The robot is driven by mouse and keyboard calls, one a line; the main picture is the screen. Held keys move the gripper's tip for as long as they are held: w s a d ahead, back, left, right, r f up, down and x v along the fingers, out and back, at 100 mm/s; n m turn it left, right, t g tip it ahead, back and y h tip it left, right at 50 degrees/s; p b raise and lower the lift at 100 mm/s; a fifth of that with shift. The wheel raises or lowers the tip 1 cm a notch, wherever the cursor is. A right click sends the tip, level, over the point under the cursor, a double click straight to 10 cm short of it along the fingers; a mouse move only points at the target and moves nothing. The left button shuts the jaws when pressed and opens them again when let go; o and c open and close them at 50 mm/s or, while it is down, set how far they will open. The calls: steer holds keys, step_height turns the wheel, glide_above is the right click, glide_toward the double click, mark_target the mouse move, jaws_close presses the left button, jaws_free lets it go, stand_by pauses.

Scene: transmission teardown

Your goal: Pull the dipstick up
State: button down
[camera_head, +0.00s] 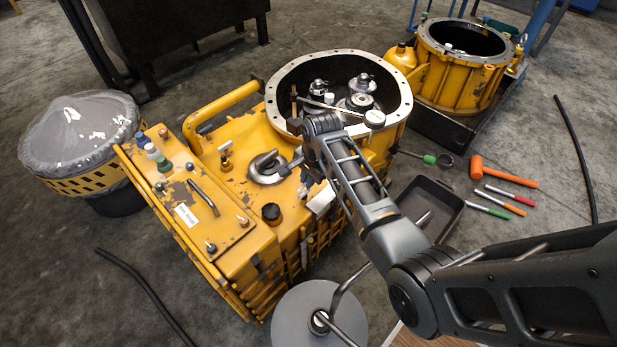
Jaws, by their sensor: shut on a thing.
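The yellow transmission case (240,135) stands on the floor at the picture's centre, with its round open bell end at the upper right. My gripper (304,188) points down at the top of the case, just right of the large grey lifting hook. It is small and dark here, partly covered by my own wrist, and is shut on a thin thing. That thing sits where the dipstick would be, but its handle and shaft are mostly hidden by my fingers. I cannot tell how far it stands out of the case.
The grey hook (268,167) and a black cap (271,213) are close by on the case. A black tray (432,205), an orange mallet (500,174) and several markers lie right. A second yellow housing (455,78) stands behind. A covered drum (80,135) stands left.

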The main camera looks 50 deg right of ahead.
step_height(320, 180, up, 11)
steer(key=p, duration=1.2)
steer(key=c, duration=1.2)
jaws_free()
steer(key=shift+r, duration=0.1)
steer(key=shift+s+r+p, duration=0.15)
steer(key=shift+s+r, duration=0.1)
steer(key=shift+r, duration=1)
steer(key=shift+s+r+p, duration=0.2)
steer(key=shift+s+r, duration=0.1)
steer(key=shift+r, duration=1)
steer(key=shift+s+r+p, duration=0.15)
steer(key=shift+s+r, duration=0.1)
steer(key=shift+r, duration=1)
